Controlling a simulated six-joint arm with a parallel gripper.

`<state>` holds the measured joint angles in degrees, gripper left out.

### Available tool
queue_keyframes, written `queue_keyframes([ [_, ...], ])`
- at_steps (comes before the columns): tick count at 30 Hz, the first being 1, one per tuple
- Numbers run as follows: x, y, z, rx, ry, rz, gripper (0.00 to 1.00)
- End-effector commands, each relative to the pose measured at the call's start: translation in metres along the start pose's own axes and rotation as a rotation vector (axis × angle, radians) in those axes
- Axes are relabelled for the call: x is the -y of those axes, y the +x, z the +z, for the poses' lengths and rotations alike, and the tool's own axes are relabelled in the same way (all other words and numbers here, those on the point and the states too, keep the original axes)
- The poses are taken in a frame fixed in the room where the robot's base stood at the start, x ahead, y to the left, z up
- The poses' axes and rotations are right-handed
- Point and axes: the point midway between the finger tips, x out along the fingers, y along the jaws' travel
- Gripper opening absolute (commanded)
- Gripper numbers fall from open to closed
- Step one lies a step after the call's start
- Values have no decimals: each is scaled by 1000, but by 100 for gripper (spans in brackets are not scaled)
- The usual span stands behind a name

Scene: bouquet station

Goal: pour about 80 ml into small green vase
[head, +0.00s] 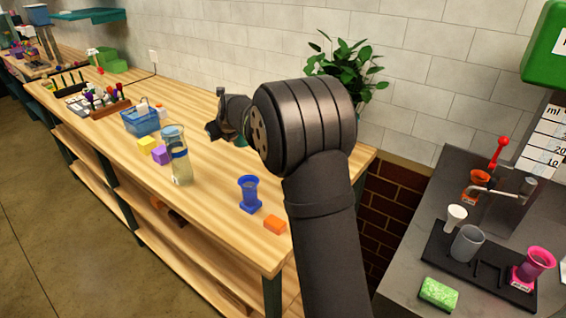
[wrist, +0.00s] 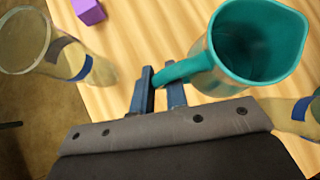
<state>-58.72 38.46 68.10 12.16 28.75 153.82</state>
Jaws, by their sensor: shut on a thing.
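My gripper (wrist: 160,82) is shut on the handle of a teal jug (wrist: 208,62) in the wrist view. The jug's wide mouth faces the camera. Its inside is dark, so I cannot tell how much liquid it holds. In the head view, my gripper (head: 213,130) is small and partly hidden over the bench, and only a sliver of teal shows beside my arm. I cannot pick out a small green vase in either view; my arm covers part of the bench.
Clear glass vessels with blue bands stand at the left (wrist: 72,58) and right (wrist: 305,110) of the wrist view. A purple block (wrist: 89,11) lies nearby. In the head view, a blue vase (head: 249,193) and orange block (head: 275,225) stand near the bench's front edge. A plant (head: 345,68) stands behind.

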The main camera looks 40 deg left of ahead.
Motion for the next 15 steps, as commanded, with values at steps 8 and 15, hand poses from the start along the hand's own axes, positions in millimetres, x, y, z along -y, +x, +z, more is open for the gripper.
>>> queue_keyframes([
  [8, -16, -55, -33, 5, 2, 7, 0],
  [15, -30, -97, -69, 8, 6, 11, 0],
])
